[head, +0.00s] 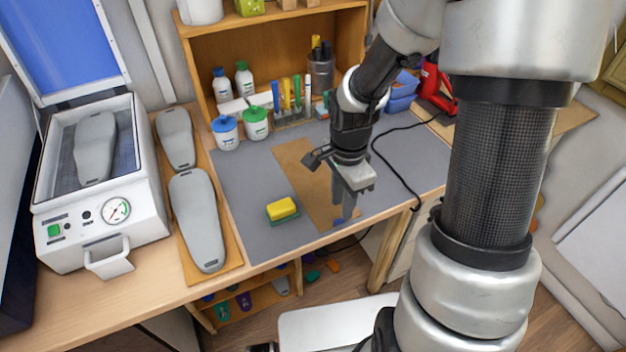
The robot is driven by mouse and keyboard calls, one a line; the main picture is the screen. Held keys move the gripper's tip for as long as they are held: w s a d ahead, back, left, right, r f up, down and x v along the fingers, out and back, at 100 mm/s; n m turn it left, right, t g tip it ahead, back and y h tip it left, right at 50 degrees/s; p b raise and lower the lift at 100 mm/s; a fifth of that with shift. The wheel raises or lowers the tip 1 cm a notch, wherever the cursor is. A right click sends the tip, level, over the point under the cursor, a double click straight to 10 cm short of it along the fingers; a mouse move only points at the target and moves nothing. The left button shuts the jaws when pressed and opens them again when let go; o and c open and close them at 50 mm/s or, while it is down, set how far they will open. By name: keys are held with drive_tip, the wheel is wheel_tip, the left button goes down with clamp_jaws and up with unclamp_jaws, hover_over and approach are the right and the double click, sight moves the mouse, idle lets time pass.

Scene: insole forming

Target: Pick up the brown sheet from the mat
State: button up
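The brown sheet (310,188) lies flat on the grey mat (240,180), long side running from the back towards the front edge. My gripper (343,216) points down over the front right part of the sheet and hides some of it. Its fingers look close to the sheet, but I cannot tell whether they touch it or how far apart they are.
A yellow sponge (283,207) on a green base sits left of the sheet. Jars (225,132), bottles and a pen rack stand behind. A black cable (398,180) crosses the mat at right. Grey insole forms (197,220) and a white press (100,215) are at left.

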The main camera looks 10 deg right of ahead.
wheel_tip(320, 180, down, 5)
drive_tip(key=shift+d+r, duration=0.1)
drive_tip(key=shift+r, duration=0.1)
drive_tip(key=shift+c, duration=0.3)
clamp_jaws()
drive_tip(key=shift+r, duration=0.1)
